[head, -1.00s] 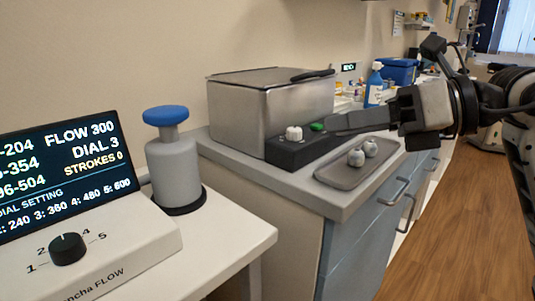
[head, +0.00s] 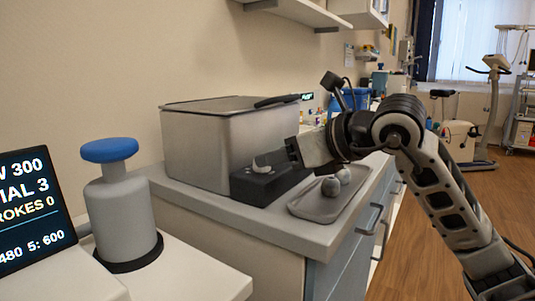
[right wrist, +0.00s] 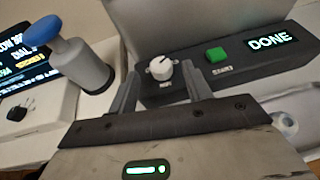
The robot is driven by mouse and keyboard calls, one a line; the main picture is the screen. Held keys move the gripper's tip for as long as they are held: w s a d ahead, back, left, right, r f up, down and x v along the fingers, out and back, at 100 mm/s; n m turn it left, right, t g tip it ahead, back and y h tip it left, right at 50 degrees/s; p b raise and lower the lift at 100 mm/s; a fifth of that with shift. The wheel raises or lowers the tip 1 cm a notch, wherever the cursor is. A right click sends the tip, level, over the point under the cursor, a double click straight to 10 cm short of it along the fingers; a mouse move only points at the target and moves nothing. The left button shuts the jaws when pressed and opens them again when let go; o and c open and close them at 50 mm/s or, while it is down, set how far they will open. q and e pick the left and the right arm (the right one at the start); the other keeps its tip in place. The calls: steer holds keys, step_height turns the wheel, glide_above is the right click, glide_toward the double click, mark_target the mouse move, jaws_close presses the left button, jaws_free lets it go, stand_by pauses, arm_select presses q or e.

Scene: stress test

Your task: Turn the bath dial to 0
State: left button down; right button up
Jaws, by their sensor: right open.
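The bath dial is a white knob (head: 261,162) on top of the black control box (head: 262,187) in front of the steel bath (head: 200,150). In the right wrist view the knob (right wrist: 162,68) carries a dark pointer line directed to the upper right; its scale cannot be read. My right gripper (head: 292,158) is open beside the knob. In the right wrist view its two fingertips (right wrist: 163,76) stand either side of the knob, without a visible grip. The green START button (right wrist: 215,54) shows there, with a display reading DONE (right wrist: 270,39). My left gripper is out of view.
A tray (head: 318,208) with round grey items (head: 331,186) lies right of the control box. A blue-topped pump bottle (head: 122,205) and a screen unit (head: 30,210) stand at the left. The bath's lid (head: 215,104) is on.

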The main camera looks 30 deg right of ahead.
mark_target(269, 172)
steer(key=x, duration=0.3)
steer(key=shift+w+a+f, duration=0.1)
steer(key=shift+w+f, duration=0.05)
steer(key=c, duration=1)
steer(key=shift+o, duration=0.2)
